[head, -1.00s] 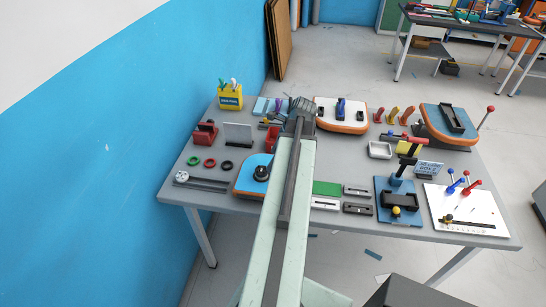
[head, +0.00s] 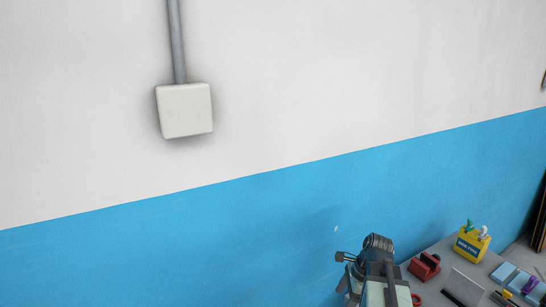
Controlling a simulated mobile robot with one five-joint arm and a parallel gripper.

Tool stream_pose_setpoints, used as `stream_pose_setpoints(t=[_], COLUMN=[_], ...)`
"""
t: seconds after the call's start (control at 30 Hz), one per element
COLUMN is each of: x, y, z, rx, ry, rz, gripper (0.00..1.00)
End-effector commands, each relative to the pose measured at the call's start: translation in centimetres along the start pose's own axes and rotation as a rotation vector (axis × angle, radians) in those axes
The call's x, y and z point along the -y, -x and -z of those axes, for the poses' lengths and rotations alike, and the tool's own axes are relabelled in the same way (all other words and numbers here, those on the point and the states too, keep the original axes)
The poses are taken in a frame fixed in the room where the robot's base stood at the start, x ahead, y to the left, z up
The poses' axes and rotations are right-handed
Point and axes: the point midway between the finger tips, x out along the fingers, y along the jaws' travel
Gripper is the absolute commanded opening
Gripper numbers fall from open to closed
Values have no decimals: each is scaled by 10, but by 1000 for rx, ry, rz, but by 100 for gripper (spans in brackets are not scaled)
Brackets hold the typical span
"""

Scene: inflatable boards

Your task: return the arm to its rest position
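My arm's end shows at the bottom of the head view, right of centre, in front of the blue part of the wall. My gripper (head: 346,258) seems to be the small dark part that sticks out to the left of a rounded grey joint. It is small and partly hidden by the arm, so I cannot tell whether its fingers are open or shut. I see nothing held in it. The rest of the arm is cut off by the bottom edge of the picture.
The wall (head: 250,225) fills most of the view and bears a white box (head: 184,110) with a conduit (head: 177,45).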

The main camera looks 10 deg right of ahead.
Motion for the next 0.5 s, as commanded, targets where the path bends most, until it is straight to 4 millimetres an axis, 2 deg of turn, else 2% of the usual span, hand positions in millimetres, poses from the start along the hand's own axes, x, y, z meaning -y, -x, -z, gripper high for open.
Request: stream_pose_setpoints(t=[0.03,0.1,0.2,0.3,0.4,0.5], x=[-5,-12,-25,-41,-54,-57], y=[-15,-29,-45,-58,-65,-64], z=[-37,-75,-119,-154,-174,-168], rx=[-16,-39,-67,-97,-126,-154], ry=[133,313,563,830,1108,1326], rz=[-25,-54,-92,-131,-172,-209], gripper=[73,73,73,73,73,73])
